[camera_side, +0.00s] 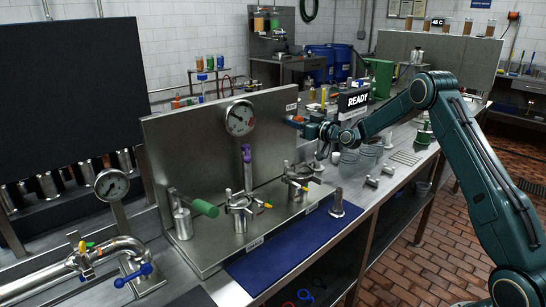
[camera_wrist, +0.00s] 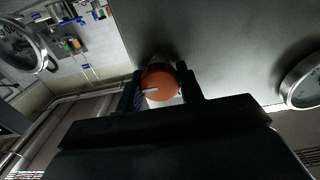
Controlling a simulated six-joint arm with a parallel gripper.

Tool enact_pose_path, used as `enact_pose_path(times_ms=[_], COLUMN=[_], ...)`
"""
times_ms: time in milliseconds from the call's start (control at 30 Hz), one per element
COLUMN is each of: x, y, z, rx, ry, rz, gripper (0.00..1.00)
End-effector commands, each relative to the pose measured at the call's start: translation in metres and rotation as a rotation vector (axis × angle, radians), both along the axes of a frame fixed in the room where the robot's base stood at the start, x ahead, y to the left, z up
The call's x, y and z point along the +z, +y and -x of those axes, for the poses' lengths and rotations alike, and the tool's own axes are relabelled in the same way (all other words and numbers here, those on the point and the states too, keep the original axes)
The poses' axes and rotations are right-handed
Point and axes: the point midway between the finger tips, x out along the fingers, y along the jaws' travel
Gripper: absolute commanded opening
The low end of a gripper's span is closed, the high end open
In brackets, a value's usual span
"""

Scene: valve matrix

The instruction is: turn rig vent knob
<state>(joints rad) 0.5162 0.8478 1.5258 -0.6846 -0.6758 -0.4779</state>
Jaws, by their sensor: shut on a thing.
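The vent knob (camera_wrist: 160,84) is a round orange knob with a pale pointer line, on the steel back panel. In the wrist view it sits between the two dark fingers of my gripper (camera_wrist: 160,91), which are shut on it. In the side view my gripper (camera_side: 305,124) reaches from the right to the upper right edge of the steel back panel (camera_side: 190,145). Only a small orange bit of the knob (camera_side: 297,119) shows there. The rest is hidden by the gripper.
A round gauge (camera_side: 240,118) is on the panel, left of my gripper. A READY display (camera_side: 357,100) stands behind my wrist. Below are valve fittings (camera_side: 300,178), a green handle (camera_side: 205,208) and a blue mat (camera_side: 290,250). Glass beakers (camera_side: 360,160) stand under my forearm.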

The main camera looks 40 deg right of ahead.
Motion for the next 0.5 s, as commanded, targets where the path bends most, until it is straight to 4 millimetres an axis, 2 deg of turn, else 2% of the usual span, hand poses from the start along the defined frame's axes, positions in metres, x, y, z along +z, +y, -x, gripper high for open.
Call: enact_pose_path(times_ms=[267, 500], x=[0.0002, 0.0003], y=[0.0002, 0.0004], z=[0.0002, 0.0002], rx=[0.0, 0.001], ry=[0.0, 0.0], rz=[0.067, 0.214], gripper=[0.14, 0.14])
